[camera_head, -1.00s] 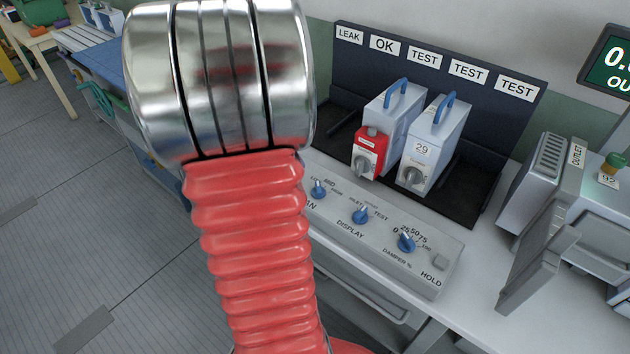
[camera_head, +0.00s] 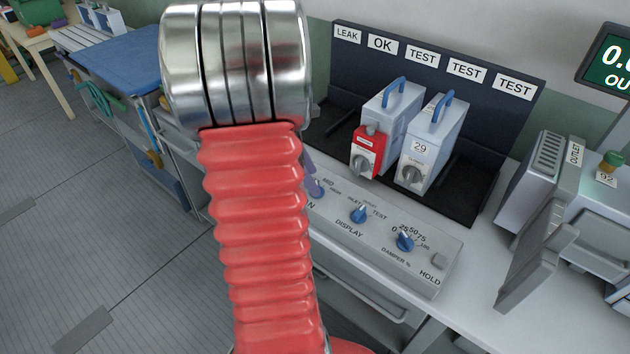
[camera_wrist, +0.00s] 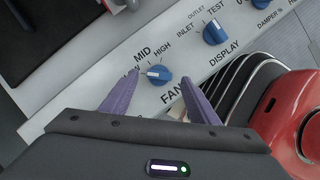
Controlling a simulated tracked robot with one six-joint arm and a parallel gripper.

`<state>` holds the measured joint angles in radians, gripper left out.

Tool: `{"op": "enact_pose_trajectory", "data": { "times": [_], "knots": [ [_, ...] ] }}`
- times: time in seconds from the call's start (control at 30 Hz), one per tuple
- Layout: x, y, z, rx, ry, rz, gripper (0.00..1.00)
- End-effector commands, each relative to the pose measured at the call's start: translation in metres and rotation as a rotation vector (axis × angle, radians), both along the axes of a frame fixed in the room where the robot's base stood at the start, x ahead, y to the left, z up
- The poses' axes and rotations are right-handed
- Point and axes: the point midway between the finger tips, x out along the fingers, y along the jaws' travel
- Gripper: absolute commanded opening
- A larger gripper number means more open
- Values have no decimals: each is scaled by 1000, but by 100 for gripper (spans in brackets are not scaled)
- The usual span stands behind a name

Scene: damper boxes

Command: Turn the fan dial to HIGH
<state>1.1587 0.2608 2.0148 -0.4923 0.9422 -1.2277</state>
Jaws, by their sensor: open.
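The fan dial (camera_wrist: 159,75) is a blue knob with a white pointer mark on a grey panel. In the wrist view its mark points left, towards the label edge half hidden by a finger; MID and HIGH are readable above it. My gripper (camera_wrist: 162,84) is open, with its two purple fingers on either side of the dial and gaps to it. I cannot tell the fingertips' height over the panel. In the head view the fan dial (camera_head: 317,190) shows partly beside a purple finger; my arm hides most of the gripper.
The display dial (camera_head: 358,215) and damper dial (camera_head: 404,240) sit to the right on the same panel (camera_head: 440,282). Two damper boxes, one with a red front (camera_head: 366,152) and one marked 29 (camera_head: 428,150), stand behind it. An outlet unit (camera_head: 545,210) stands at right.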

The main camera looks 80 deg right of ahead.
Motion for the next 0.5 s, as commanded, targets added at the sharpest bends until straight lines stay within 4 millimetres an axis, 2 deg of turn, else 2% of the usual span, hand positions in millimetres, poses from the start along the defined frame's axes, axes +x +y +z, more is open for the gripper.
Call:
{"op": "enact_pose_trajectory", "data": {
  "times": [0.2,0.5],
  "knots": [
    [-9,-3,-23,2,1,-1,55],
    [-11,-4,-27,-1,0,0,55]
  ]
}}
